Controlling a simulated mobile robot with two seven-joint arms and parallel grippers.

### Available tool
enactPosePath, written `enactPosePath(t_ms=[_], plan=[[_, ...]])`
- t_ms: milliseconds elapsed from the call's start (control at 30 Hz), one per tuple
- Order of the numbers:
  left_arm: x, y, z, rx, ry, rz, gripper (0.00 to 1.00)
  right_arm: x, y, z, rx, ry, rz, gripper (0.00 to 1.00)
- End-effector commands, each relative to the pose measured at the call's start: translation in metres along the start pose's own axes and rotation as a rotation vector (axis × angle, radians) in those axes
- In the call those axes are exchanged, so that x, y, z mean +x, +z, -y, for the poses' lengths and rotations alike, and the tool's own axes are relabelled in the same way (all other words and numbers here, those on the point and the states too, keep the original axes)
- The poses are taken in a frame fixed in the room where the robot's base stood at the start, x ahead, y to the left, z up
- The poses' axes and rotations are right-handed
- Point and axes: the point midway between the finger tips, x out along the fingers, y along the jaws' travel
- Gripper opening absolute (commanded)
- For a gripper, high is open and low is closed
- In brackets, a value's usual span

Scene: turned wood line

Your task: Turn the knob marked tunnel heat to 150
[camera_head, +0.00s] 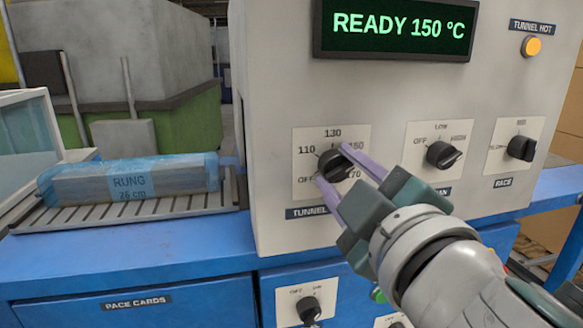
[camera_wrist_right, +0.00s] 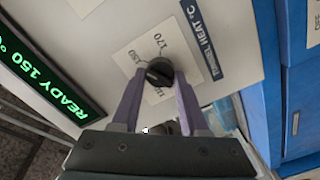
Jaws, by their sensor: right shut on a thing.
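The tunnel heat knob (camera_head: 334,163) is black and sits on a pale dial plate (camera_head: 305,139) with marks OFF, 110, 130, 150 and 170. The display (camera_head: 398,26) above reads READY 150 °C in green. My right gripper (camera_head: 335,172) is shut on the knob, with one purple finger on each side. In the right wrist view the knob (camera_wrist_right: 159,71) sits between the fingertips, near the 150 and 170 marks. The fingers partly cover the dial, and I cannot tell exactly where the pointer stands. My left gripper is not in view.
A fan knob (camera_head: 442,154) and a pace knob (camera_head: 521,148) are to the right on the same panel. A yellow TUNNEL HOT lamp (camera_head: 531,46) is above them. A wrapped rung pack (camera_head: 130,180) lies on rollers at the left. Another knob (camera_head: 309,309) is below.

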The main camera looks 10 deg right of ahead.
Motion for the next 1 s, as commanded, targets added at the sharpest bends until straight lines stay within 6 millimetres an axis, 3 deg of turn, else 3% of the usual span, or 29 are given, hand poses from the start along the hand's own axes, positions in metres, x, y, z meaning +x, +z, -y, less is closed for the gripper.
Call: enactPosePath(t_ms=[567,600,833,1000], plan=[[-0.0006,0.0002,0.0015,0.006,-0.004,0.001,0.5,0.0,-0.0008,-0.0002,-0.028,0.001,-0.002,0.0],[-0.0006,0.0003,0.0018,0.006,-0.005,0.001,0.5,0.0,-0.0007,-0.0002,-0.028,0.001,-0.002,0.48],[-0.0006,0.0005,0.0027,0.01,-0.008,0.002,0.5,0.0,-0.0005,-0.0001,-0.028,0.001,-0.001,0.74],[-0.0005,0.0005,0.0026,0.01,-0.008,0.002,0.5,0.0,-0.0003,0.0,-0.028,0.0,-0.001,0.74]])
